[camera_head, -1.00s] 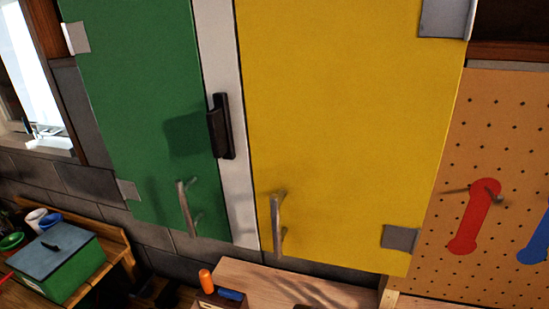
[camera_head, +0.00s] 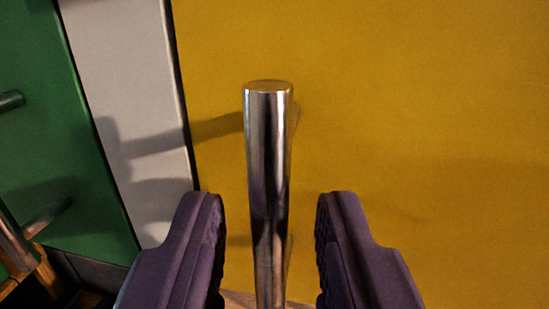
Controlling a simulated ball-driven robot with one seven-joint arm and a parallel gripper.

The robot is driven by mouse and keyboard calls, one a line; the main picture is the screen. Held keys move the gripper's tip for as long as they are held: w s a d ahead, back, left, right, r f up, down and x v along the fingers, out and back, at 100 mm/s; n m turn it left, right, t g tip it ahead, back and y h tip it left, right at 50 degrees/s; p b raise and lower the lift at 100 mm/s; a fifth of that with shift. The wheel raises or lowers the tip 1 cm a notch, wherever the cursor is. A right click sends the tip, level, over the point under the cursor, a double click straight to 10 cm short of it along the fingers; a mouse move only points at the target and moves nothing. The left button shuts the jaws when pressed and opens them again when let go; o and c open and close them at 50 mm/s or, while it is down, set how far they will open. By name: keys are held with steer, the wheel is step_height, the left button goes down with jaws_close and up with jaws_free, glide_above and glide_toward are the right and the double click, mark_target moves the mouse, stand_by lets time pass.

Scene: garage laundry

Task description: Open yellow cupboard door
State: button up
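The yellow cupboard door (camera_head: 420,110) fills the right and middle of the view and looks shut against the white strip at its left edge. Its shiny metal bar handle (camera_head: 268,170) stands upright near that left edge. My gripper (camera_head: 270,235) is open, with one purple finger on each side of the handle. A gap shows between the handle and each finger, so neither touches it. The foot of the handle is cut off by the frame's bottom edge.
A white strip (camera_head: 125,85) separates the yellow door from a green door (camera_head: 40,130) on the left. The green door's metal handle (camera_head: 18,240) shows at the left edge. A dark gap lies below the green door.

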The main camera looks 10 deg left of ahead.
steer(key=shift+x, duration=1.05)
jaws_close()
